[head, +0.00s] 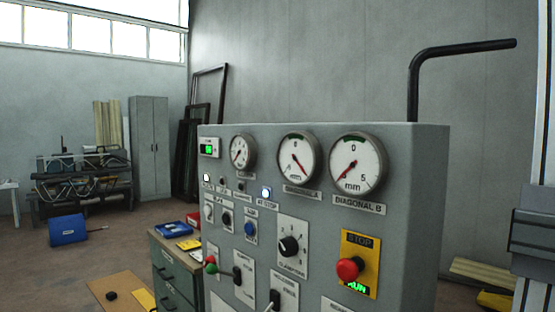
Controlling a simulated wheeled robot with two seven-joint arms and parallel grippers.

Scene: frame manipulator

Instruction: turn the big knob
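A grey control panel (420,200) fills the middle and right of the head view. The largest black knob (289,246) sits on a white plate with scale marks, below the middle gauge. A red mushroom button (349,269) on a yellow STOP plate is to its right, with a green lit RUN sign below it. Smaller knobs, one black (227,218) and one blue (250,229), are to its left. Neither of my grippers is in view, and nothing touches the black knob.
Three round gauges line the panel top, the right one (357,166) largest. Black switches (275,298) sit low on the panel. A bent black bar (413,85) rises behind it. A green drawer cabinet (175,280) stands at the left. Space before the panel face looks clear.

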